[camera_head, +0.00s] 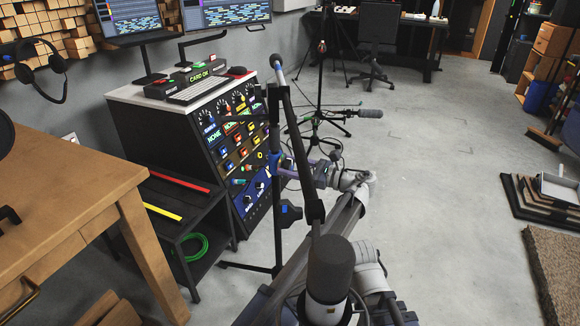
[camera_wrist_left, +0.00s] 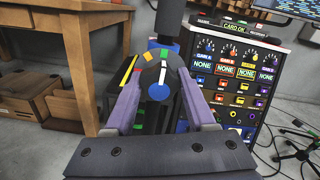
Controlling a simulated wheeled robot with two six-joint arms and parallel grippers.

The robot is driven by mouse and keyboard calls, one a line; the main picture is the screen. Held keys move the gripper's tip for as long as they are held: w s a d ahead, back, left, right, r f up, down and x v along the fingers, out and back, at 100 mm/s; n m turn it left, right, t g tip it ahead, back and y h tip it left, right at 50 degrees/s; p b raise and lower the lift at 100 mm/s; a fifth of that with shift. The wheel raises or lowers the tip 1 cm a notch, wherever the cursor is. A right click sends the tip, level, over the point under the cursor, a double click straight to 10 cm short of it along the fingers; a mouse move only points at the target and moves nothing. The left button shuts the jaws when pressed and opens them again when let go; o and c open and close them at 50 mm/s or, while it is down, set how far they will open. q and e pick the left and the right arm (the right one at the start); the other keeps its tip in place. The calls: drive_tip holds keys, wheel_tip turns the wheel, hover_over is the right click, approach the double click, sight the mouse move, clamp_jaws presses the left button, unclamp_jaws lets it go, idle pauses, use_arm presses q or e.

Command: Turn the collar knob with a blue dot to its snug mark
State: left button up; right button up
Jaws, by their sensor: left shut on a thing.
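In the left wrist view, the collar knob (camera_wrist_left: 150,76) is a dark round knob facing me, with a large blue dot (camera_wrist_left: 158,92) on its lower part. Small green, orange and yellow marks show around its top; I cannot tell which is the snug mark. The two purple fingers of my left gripper (camera_wrist_left: 157,78) are shut on the knob from both sides. In the head view, my left gripper (camera_head: 284,170) reaches left to the dark stand (camera_head: 276,235); the knob is not clear there. My right gripper is not in view.
A rack (camera_head: 150,130) with knobs and buttons stands just behind the stand. A wooden table (camera_head: 70,190) is at left. A dark boom with a large microphone (camera_head: 331,265) crosses the foreground. A tripod stand (camera_head: 320,110) is farther back.

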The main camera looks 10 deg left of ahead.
use_arm(q)
clamp_jaws()
drive_tip(key=shift+n, duration=1.4)
drive_tip(key=o, duration=0.8)
unclamp_jaws()
drive_tip(key=shift+d, duration=0.15)
